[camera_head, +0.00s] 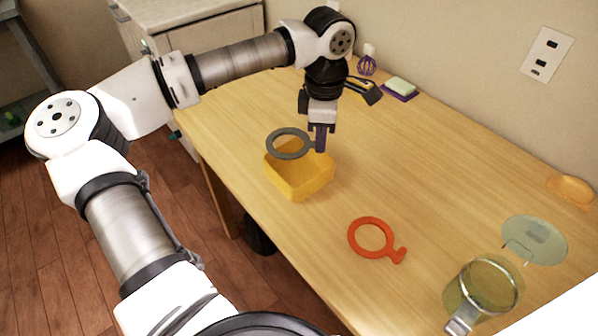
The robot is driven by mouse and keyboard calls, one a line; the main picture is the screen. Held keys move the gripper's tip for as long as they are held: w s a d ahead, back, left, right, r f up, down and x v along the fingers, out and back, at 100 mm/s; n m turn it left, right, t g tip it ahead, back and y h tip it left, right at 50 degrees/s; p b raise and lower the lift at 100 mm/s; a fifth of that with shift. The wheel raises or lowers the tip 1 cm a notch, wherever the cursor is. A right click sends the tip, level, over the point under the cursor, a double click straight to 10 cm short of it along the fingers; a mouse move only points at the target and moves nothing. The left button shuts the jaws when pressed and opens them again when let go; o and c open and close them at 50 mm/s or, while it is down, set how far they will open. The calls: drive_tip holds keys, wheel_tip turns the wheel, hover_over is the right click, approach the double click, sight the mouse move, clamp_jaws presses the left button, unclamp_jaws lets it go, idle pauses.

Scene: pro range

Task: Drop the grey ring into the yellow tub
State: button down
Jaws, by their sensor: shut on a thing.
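The grey ring (270,150) is a flat dark ring held level in my gripper (320,143), which is shut on its right side. The ring is raised above the table, and in the picture it overlaps the back rim of the yellow tub (301,187). The tub is an open, squarish container on the wooden table. Part of its back rim and inside is hidden behind the ring and gripper. How high the ring is above the rim is hard to tell from this one view.
A red ring with a tab (356,240) lies in front of the tub. A glass jug (490,290) and a glass lid (535,240) stand at the right front. A sponge on a purple base (400,88) and a purple whisk (367,66) are at the back. The table's right middle is clear.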

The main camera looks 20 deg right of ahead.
drive_tip(key=c, duration=1.2)
unclamp_jaws()
drive_tip(key=shift+r, duration=0.15)
wheel_tip(320, 180, up, 14)
drive_tip(key=shift+f+b, duration=0.2)
drive_tip(key=shift+b, duration=0.2)
